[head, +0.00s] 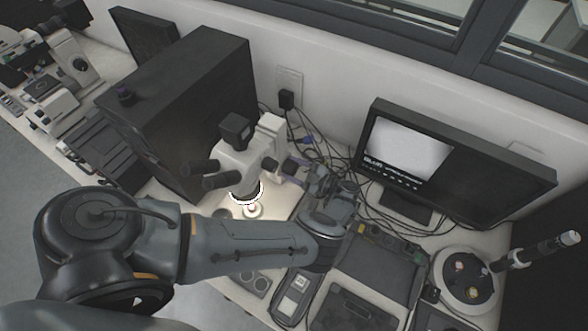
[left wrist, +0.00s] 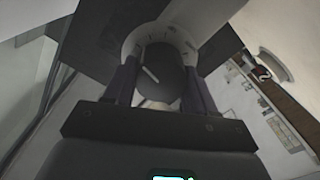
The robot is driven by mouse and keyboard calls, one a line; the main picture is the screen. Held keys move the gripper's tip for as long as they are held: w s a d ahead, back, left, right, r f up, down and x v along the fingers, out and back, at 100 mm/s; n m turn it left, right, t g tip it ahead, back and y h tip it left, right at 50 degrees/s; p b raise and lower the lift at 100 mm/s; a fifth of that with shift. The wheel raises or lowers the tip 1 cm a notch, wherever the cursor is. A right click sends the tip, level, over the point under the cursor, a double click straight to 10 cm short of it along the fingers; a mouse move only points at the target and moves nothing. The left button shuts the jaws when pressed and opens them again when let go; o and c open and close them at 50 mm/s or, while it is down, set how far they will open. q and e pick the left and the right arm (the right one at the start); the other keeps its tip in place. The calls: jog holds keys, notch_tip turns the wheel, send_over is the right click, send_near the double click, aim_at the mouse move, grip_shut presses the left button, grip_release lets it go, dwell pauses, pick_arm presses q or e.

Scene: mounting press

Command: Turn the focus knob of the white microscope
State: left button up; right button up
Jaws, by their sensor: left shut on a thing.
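The white microscope (head: 238,165) stands upright on the bench in the middle of the head view, with dark eyepieces toward the left and a lit ring below its body. My left gripper (head: 291,171) reaches its right side from the right. The focus knob (left wrist: 160,76) is a dark round disc with a white line, in front of a pale ring, in the left wrist view. The two fingers of my left gripper stand on either side of it, and the gripper is shut on it. The gripper hides the knob in the head view. My right gripper is not in view.
A big black box (head: 180,110) stands close to the left of the microscope. A monitor (head: 440,155) stands at the right, with loose cables behind my left gripper.

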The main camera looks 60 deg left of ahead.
pick_arm(q)
jog(key=n, duration=0.6)
jog(key=shift+n+b, duration=0.3)
jog(key=shift+b, duration=0.05)
jog(key=n, duration=0.6)
jog(key=shift+b, duration=0.35)
jog(key=n, duration=0.6)
jog(key=shift+f, duration=0.1)
jog(key=n, duration=0.4)
jog(key=shift+f+b, duration=0.1)
jog(key=shift+b, duration=0.25)
jog(key=shift+n, duration=1.1)
jog(key=shift+f, duration=0.1)
jog(key=o, duration=1)
jog(key=shift+f, duration=0.1)
